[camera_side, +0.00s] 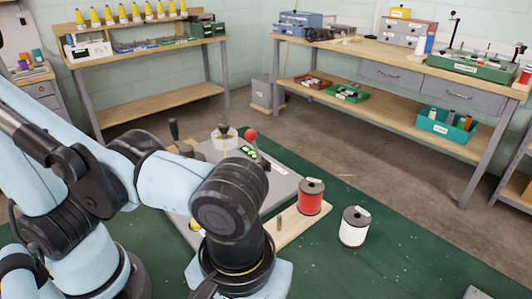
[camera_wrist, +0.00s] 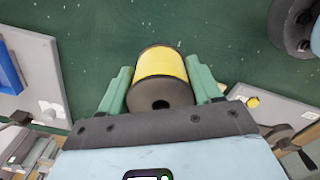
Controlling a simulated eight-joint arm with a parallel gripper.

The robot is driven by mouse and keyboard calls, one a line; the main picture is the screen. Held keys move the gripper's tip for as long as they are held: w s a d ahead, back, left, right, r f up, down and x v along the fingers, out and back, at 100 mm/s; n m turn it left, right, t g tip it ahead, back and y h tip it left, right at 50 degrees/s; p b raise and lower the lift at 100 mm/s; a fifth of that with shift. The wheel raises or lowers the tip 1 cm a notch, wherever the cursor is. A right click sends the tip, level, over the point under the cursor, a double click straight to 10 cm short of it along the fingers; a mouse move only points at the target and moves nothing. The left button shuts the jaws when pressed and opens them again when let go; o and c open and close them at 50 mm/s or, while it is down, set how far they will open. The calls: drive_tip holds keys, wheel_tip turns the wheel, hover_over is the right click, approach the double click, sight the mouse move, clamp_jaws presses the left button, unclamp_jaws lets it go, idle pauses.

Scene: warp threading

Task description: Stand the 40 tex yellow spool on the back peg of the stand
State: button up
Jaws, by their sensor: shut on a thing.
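The yellow spool (camera_wrist: 160,65), with dark end flanges, sits between the green fingers of my gripper (camera_wrist: 159,72) in the wrist view. My gripper is shut on it, with green mat showing beyond. In the side view my arm hides the held spool and the fingers. The wooden stand (camera_side: 287,238) shows there to the right of my wrist. A short bare peg (camera_side: 279,223) rises from its near part. A red spool (camera_side: 311,198) stands upright at its farther right part. The rest of the stand is hidden behind my arm.
A white spool (camera_side: 354,227) stands on the green mat (camera_side: 400,262), right of the stand. A grey machine (camera_side: 284,187) with a red-knobbed lever (camera_side: 252,136) and a white spool on top (camera_side: 224,138) lies behind my wrist. The mat's right side is mostly clear.

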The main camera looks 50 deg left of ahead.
drive_tip(key=w+a+n, duration=0.2)
drive_tip(key=w+a, duration=0.1)
drive_tip(key=a, duration=0.2)
drive_tip(key=w+a+n, duration=0.2)
drive_tip(key=w+a, duration=0.2)
drive_tip(key=a, duration=0.1)
drive_tip(key=w+a+n, duration=0.1)
drive_tip(key=w+a, duration=0.2)
drive_tip(key=a, duration=0.2)
drive_tip(key=shift+w+a+r+n, duration=0.1)
drive_tip(key=shift+w+n, duration=0.3)
drive_tip(key=shift+f, duration=4)
drive_tip(key=shift+f, duration=0.7)
drive_tip(key=o, duration=1.1)
drive_tip(key=shift+o, duration=0.2)
drive_tip(key=shift+r, duration=0.1)
